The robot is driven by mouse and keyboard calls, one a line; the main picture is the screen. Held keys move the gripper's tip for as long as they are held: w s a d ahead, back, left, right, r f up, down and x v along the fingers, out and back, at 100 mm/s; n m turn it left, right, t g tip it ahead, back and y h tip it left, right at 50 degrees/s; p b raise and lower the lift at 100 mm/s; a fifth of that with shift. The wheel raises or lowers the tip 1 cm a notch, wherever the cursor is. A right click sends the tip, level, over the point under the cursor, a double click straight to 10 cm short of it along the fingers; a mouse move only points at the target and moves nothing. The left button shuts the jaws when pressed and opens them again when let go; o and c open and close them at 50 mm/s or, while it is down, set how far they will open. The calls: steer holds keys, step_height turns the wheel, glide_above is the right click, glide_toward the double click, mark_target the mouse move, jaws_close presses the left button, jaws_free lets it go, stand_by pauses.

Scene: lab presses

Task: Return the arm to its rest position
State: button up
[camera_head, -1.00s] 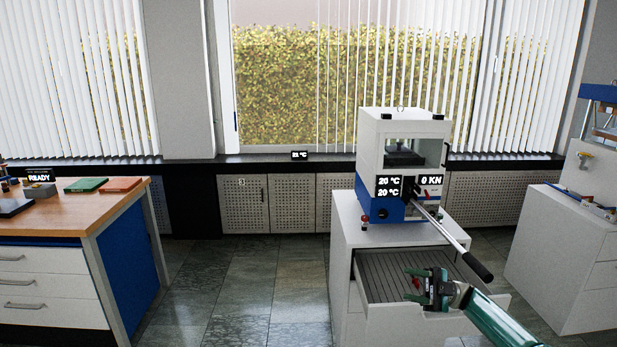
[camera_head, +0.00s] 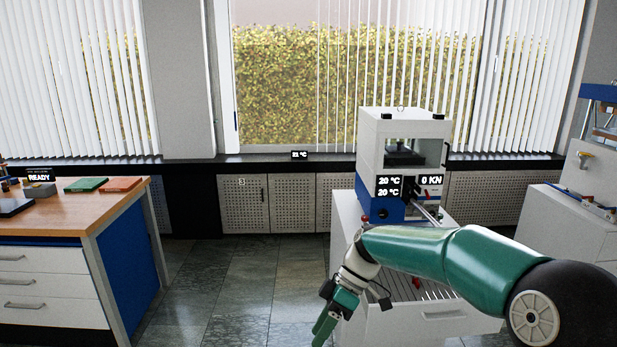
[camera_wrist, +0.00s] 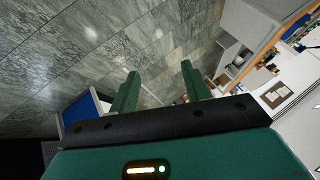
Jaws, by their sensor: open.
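My gripper (camera_head: 325,327) is in the lower middle of the head view, pointing down in front of the left side of the press cabinet. Its jaws are apart and empty. In the wrist view its two green fingers (camera_wrist: 160,88) stand apart over the grey tiled floor, with nothing between them. My green arm reaches in from the lower right of the head view and bends downward at the wrist. It covers much of the drawer and part of the press lever.
The white press (camera_head: 402,135) stands on a cabinet (camera_head: 345,235) whose drawer (camera_head: 430,318) is open; a small red item (camera_head: 417,283) shows there. A wooden-topped workbench (camera_head: 100,207) is at left, another machine (camera_head: 585,205) at right. Floor (camera_head: 235,285) between bench and cabinet is clear.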

steer(key=s+d+r+m+t+h, duration=0.3)
steer(key=s+d+r+m+t, duration=0.1)
steer(key=s+m, duration=0.4)
steer(key=s+d+r+m+t+h, duration=0.3)
steer(key=s+d+m+t, duration=0.3)
steer(key=s, duration=0.6)
steer(key=d+m, duration=0.2)
steer(key=d, duration=0.1)
steer(key=shift+s+r, duration=0.4)
steer(key=shift+c, duration=1.3)
steer(key=shift+d+m, duration=0.1)
steer(key=shift+m, duration=0.2)
